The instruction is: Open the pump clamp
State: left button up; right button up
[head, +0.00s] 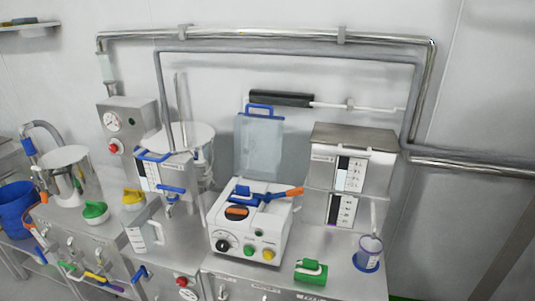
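The pump (239,240) is a white box on the steel bench, with knobs and coloured buttons on its front. Its clear lid (260,145), with a blue handle on top, stands raised behind it. On top of the pump is a blue clamp part (262,194) with an orange lever (289,193) that points out to the right. I cannot tell from here whether the clamp is open or shut. Neither of my grippers is in view.
A green-handled item (311,270) and a clear cup with a blue base (368,254) are on the bench to the pump's right. A steel cabinet (350,160) stands behind them. A grey jug (144,234) and steel vessel (190,140) are to the left.

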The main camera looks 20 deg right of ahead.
aim_at(266, 198)
jog(key=i+j+z, duration=0.25)
jog(key=j+z, duration=0.25)
jog(key=i+j+z, duration=0.15)
jog(key=j+z, duration=0.4)
jog(key=j, duration=0.2)
jog(key=i+u, duration=0.1)
jog(key=u, duration=0.45)
jog(key=l+u, duration=0.3)
jog(key=l, duration=0.15)
jog(key=k+l+u, duration=0.1)
jog(key=l+u, duration=0.15)
jog(key=l, duration=0.25)
jog(key=k+l+u, duration=0.1)
jog(key=l+u, duration=0.2)
jog(key=l, duration=0.15)
jog(key=k+l+u, duration=0.25)
jog(key=l, duration=0.15)
jog(key=i, duration=0.05)
